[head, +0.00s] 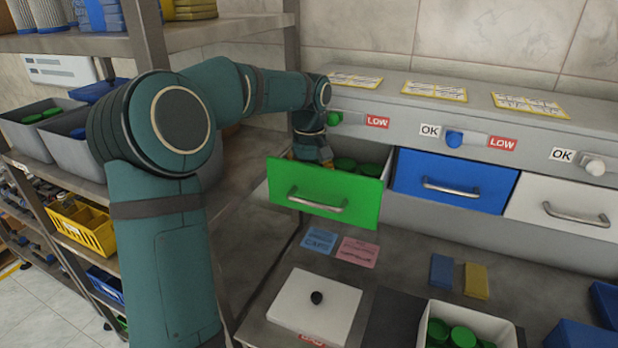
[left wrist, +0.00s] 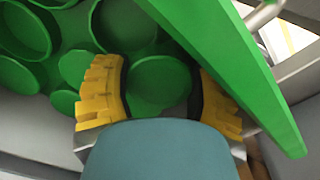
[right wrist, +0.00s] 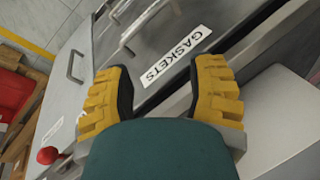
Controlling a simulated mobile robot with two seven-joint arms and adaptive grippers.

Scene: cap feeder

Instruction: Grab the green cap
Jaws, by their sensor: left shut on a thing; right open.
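The green drawer (head: 325,195) is pulled open in the head view, with several green caps (head: 345,164) inside. My left gripper (head: 320,160) reaches down into it from the left. In the left wrist view my left gripper (left wrist: 160,90) has its yellow fingers on either side of a green cap (left wrist: 158,82) and is shut on it. The cap is down among the other caps, close to the drawer's front panel (left wrist: 235,65). My right gripper (right wrist: 160,75) is open and empty in the right wrist view, over a metal cabinet, and is outside the head view.
The blue drawer (head: 455,175) and white drawer (head: 562,207) are to the right. On the worktop are a white lid with a black knob (head: 315,305), a white bin of green caps (head: 485,325) and blue and yellow blocks (head: 476,281). Shelving stands at left.

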